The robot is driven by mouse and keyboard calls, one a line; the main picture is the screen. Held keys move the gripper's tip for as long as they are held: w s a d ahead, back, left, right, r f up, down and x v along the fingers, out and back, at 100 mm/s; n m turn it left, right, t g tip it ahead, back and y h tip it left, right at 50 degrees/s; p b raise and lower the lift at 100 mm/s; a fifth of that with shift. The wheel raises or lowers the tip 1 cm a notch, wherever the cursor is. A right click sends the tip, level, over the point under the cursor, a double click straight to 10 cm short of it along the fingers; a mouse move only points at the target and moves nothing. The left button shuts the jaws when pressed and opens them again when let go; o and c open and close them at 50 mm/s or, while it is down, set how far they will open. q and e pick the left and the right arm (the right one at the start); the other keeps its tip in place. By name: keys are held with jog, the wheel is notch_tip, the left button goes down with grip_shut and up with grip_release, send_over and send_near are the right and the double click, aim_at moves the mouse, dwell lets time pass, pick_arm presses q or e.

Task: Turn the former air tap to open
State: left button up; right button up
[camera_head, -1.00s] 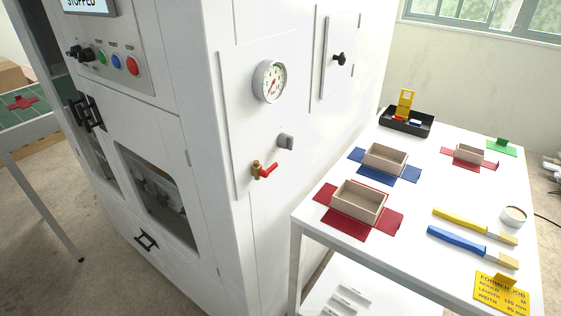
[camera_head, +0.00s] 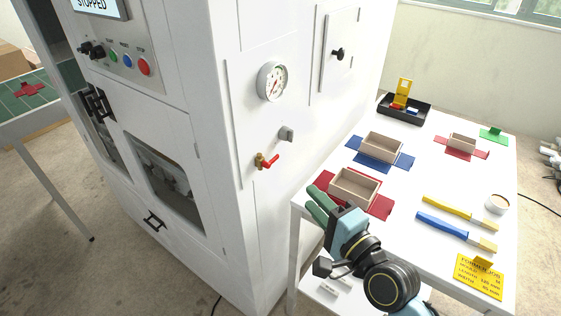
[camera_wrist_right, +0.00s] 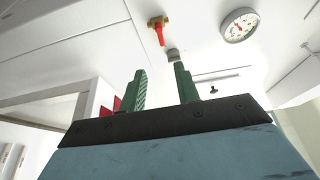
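The former air tap (camera_head: 266,161) is a brass body with a red lever, low on the white side panel of the machine. Its lever points to the right and slightly up in the head view. The tap also shows at the top of the right wrist view (camera_wrist_right: 158,30). My right gripper (camera_head: 314,201) is below and to the right of the tap, clear of it, by the near table's left edge. Its green fingers (camera_wrist_right: 162,88) stand apart with nothing between them. My left gripper is out of view.
A round gauge (camera_head: 272,82) and a grey knob (camera_head: 287,134) sit above the tap. The white table (camera_head: 400,200) on the right holds a box on a red blank (camera_head: 378,206), a box on a blue blank (camera_head: 398,161), brushes and a cup.

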aim_at(276, 159)
jog(key=x, duration=1.3)
jog(key=shift+a+r, duration=0.15)
jog(key=shift+r, duration=0.05)
grip_shut()
